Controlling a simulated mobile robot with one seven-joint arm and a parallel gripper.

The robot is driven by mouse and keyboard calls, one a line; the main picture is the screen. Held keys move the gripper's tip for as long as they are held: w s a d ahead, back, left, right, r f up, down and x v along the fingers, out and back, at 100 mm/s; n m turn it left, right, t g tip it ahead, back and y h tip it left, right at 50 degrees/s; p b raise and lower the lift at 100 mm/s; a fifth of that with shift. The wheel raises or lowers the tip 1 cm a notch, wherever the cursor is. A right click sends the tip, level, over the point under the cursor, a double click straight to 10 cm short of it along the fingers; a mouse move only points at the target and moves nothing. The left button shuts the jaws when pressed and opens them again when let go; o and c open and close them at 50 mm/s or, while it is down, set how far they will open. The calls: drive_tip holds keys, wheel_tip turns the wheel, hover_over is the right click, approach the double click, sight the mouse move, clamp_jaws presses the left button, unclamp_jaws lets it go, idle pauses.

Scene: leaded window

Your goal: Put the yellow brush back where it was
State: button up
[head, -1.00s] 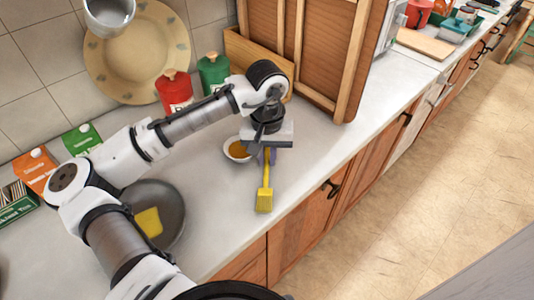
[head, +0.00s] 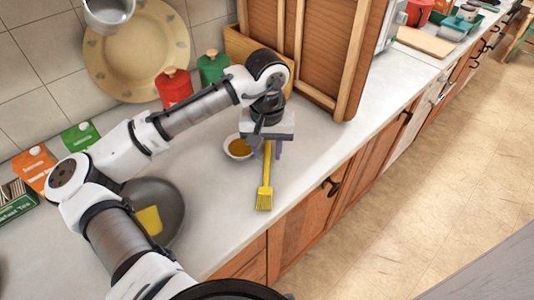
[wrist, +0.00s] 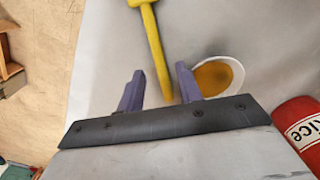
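The yellow brush (head: 265,185) lies on the counter, bristles toward the front edge and handle toward the wall. Its handle also shows in the wrist view (wrist: 154,45), with the bristle end out of frame at the top. My gripper (head: 267,153) is over the handle end. In the wrist view its two purple fingers (wrist: 159,68) are spread, with the handle end between them and a gap on both sides. A white bowl of amber liquid (head: 239,148) sits just left of the handle.
A dark pan (head: 168,195) with a yellow piece in it is at the left. Red (head: 174,88) and green (head: 212,68) canisters stand by the wall. A wooden rack (head: 310,50) stands behind my gripper. The counter right of the brush is clear.

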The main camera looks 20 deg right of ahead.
sight(267, 161)
wheel_tip(267, 161, up, 10)
drive_tip(key=b, duration=0.1)
drive_tip(key=shift+r, duration=0.25)
idle(0.4)
